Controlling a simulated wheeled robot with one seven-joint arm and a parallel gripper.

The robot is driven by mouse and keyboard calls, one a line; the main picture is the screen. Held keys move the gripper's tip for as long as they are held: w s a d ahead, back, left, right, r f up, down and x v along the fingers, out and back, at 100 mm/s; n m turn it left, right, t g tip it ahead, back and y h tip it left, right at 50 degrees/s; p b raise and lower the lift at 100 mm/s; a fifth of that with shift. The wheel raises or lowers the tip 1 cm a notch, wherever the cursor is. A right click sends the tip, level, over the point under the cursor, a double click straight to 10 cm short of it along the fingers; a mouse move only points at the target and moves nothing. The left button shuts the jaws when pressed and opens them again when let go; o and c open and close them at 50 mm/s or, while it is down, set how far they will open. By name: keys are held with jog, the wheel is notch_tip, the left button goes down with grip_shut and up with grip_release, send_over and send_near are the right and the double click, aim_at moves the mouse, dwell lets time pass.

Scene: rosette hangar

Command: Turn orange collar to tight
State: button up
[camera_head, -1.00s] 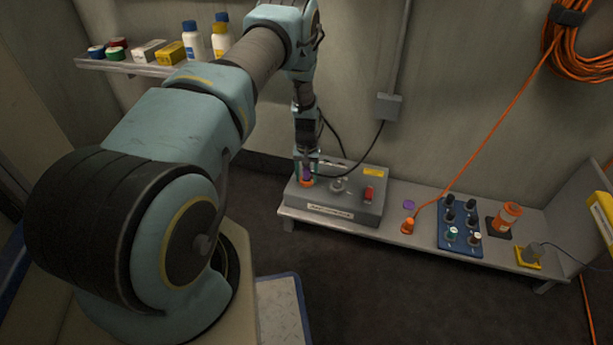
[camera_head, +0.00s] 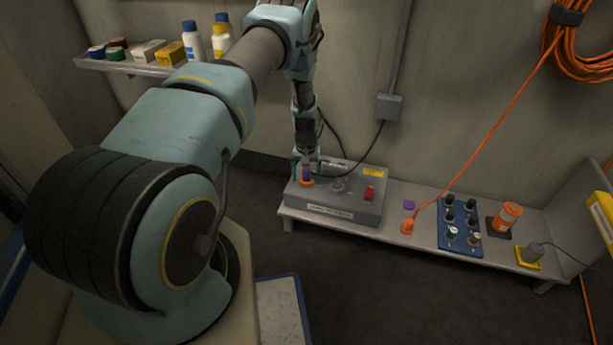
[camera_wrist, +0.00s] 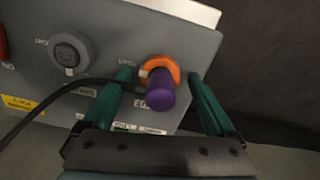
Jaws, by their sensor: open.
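The orange collar (camera_wrist: 161,67) is a faceted ring on the face of a grey box, around the base of a purple plug (camera_wrist: 160,90). A pale mark shows on the collar's left side. In the head view the collar (camera_head: 306,184) is at the left end of the box (camera_head: 345,209). My gripper (camera_wrist: 163,82) is open, with one green finger on each side of the collar and plug. The fingers look apart from the collar; I cannot tell whether either touches it. In the head view my gripper (camera_head: 306,164) is right above the plug.
A black cable (camera_wrist: 70,88) runs left from the plug, close by a finger. A round grey socket (camera_wrist: 69,54) and a red switch (camera_head: 369,193) are on the box. A blue tray of knobs (camera_head: 461,236) and an orange plug (camera_head: 407,226) stand right along the bench.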

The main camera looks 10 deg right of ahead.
notch_tip(320, 180, up, 11)
jog(key=shift+f+p, duration=0.1)
jog(key=shift+p, duration=1)
